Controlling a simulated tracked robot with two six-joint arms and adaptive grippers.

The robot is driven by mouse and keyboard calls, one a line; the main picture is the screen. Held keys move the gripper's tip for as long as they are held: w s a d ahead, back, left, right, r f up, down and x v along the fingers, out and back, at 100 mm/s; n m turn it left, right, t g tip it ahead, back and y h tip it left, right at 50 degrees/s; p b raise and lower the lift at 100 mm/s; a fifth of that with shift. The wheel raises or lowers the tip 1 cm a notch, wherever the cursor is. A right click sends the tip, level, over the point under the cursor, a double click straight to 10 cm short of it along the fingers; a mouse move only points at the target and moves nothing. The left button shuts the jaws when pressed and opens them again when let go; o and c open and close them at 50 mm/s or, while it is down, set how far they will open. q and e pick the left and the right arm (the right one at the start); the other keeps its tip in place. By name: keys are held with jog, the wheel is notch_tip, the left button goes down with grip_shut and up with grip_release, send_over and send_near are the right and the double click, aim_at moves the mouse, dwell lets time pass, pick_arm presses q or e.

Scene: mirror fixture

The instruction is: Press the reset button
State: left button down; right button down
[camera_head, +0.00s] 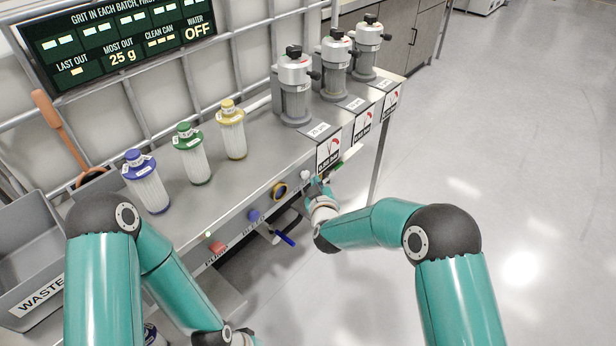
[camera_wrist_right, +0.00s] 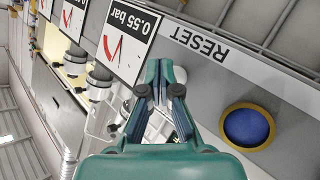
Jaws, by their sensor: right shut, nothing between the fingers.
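A round blue button in a yellow ring (camera_wrist_right: 247,127) sits on the grey panel beside the upside-down RESET label (camera_wrist_right: 200,40) in the right wrist view. In the head view, the yellow-ringed button (camera_head: 280,191) is on the bench's front face. My right gripper (camera_head: 318,184) is close to that front face, just right of the button and below the gauge cards. In its wrist view, the right gripper (camera_wrist_right: 162,90) is shut and empty, off to the side of the button and apart from it. My left arm shows low in the head view, but its gripper is out of frame.
Blue, green and yellow-capped filters (camera_head: 192,155) and several metal housings (camera_head: 295,90) stand on the bench. The floor at right is clear.

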jog(key=shift+a, duration=0.1)
jog(key=shift+w+a+r, duration=0.1)
jog(key=shift+w+a, duration=0.2)
jog(key=shift+w+a, duration=0.3)
jog(key=shift+a, duration=0.1)
dwell(1.1)
jog(key=shift+s+d+b, duration=0.4)
jog(key=shift+s+d, duration=0.15)
jog(key=shift+d, duration=0.25)
jog(key=shift+s+d+b, duration=0.35)
jog(key=shift+s+d, duration=0.4)
jog(key=shift+d, duration=0.25)
jog(key=shift+s+d+b, duration=0.3)
jog(key=shift+s+d, duration=0.45)
jog(key=shift+d, duration=0.25)
